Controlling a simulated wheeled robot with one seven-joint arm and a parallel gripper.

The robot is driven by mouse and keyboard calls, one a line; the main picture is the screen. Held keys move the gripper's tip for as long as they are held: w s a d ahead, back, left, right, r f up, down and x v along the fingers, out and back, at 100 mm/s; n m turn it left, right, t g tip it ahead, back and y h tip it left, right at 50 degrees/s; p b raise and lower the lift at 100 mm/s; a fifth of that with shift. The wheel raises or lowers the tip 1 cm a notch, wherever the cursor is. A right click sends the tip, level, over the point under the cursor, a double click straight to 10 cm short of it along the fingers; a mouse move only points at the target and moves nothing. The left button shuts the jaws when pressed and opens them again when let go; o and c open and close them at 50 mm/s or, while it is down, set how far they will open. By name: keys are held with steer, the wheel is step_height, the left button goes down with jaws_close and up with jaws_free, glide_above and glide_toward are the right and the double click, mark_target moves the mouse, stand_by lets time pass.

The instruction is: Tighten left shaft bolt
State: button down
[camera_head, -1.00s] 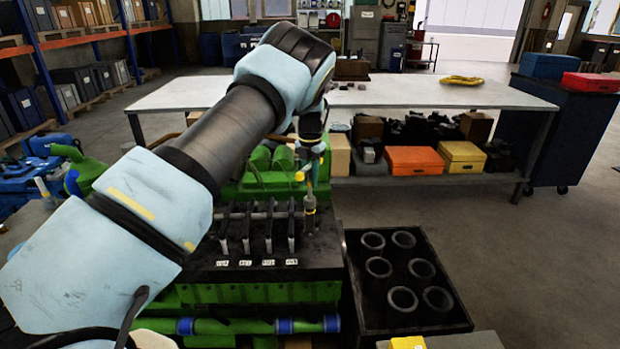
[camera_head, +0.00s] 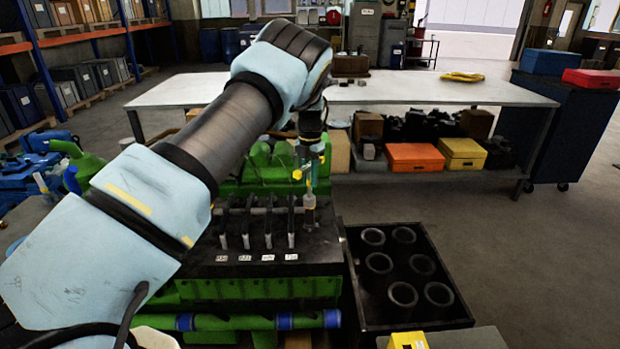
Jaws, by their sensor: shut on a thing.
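My gripper (camera_head: 311,165) points down over the right end of the green engine's black top (camera_head: 190,262). It is shut on a slim upright tool (camera_head: 309,200) with a yellow band and a grey lower end. The tool's lower end is at or just above the black surface, right of a row of upright dark rocker-like parts (camera_head: 267,222) with small white labels. I cannot tell whether it touches a bolt. The left shaft bolt cannot be picked out at this size, and my arm covers part of the engine's left side.
A black tray (camera_head: 345,262) with several grey rings stands close at the right of the engine. A long workbench (camera_head: 420,93) stands behind, with orange (camera_head: 414,157) and yellow (camera_head: 462,154) boxes on its shelf. Blue equipment (camera_head: 30,178) is at left. Floor at right is free.

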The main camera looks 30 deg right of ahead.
steer(key=m, duration=0.3)
steer(key=shift+b, duration=0.3)
steer(key=m, duration=0.5)
steer(key=shift+f+b, duration=0.1)
steer(key=shift+b, duration=0.25)
steer(key=m, duration=0.3)
steer(key=m+b, duration=0.1)
steer(key=m, duration=0.3)
steer(key=shift+a+m, duration=0.1)
steer(key=shift+m, duration=0.3)
steer(key=m, duration=0.4)
steer(key=shift+m, duration=0.4)
steer(key=m, duration=0.3)
steer(key=shift+s+b, duration=0.1)
steer(key=shift+b, duration=0.25)
steer(key=m, duration=0.4)
steer(key=shift+m, duration=0.3)
steer(key=m, duration=0.3)
